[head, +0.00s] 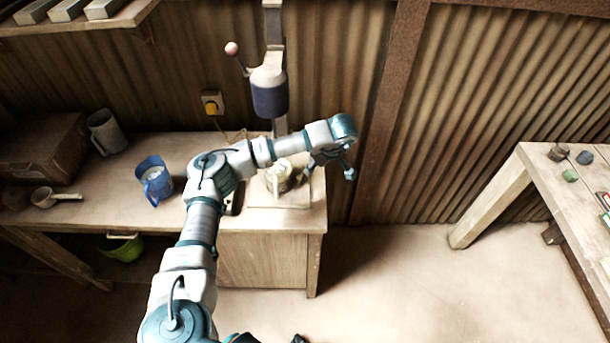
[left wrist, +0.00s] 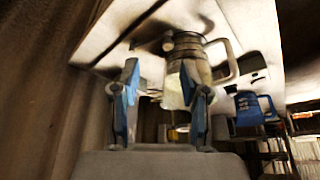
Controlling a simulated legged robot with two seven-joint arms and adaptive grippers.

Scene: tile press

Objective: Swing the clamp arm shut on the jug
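A pale jug (head: 278,177) stands on the flat light base (head: 292,203) at the bench's right end, partly behind my left arm. My left gripper (head: 329,166) is just right of the jug, its fingers spread. In the left wrist view the jug (left wrist: 187,55) and its handle (left wrist: 228,62) lie beyond the fingers. There my left gripper (left wrist: 161,100) is open, with a gap between the fingertips. A small round knob (left wrist: 167,43) shows beside the jug; I cannot tell whether it belongs to the clamp arm. The clamp arm is not clear in the head view. My right gripper is not recognisable.
A dark press head (head: 269,95) with a lever ball (head: 232,48) hangs above the jug. A blue jug (head: 155,180), a grey mug (head: 106,131) and a small pan (head: 54,196) stand on the bench left of my arm. The floor to the right is clear.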

